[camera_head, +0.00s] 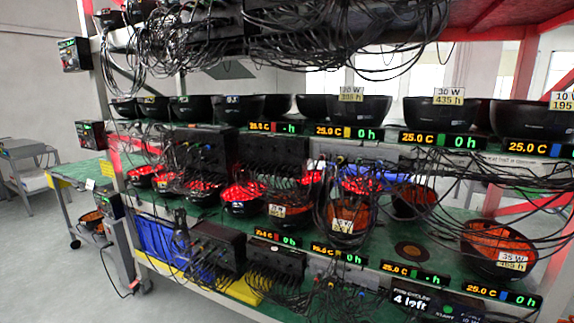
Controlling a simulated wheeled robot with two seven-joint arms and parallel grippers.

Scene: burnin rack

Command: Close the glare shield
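No part that I can clearly identify as the glare shield shows in the head view. The burn-in rack (560,265) fills most of the view, with lamps on several shelves. Black bowl-shaped lamps (432,114) stand on the upper shelf. Lamps with glowing red faces (242,192) sit on the shelf below. A larger round lamp with an orange face (499,248) is at the lower right, tilted towards me. Neither of my grippers is in view.
Black cables (190,45) hang in tangles along the rack. Small displays (438,139) line the shelf edges. A blue bin (158,240) sits at the lower left. A grey cart (22,150) stands far left, with open floor (40,270) in front.

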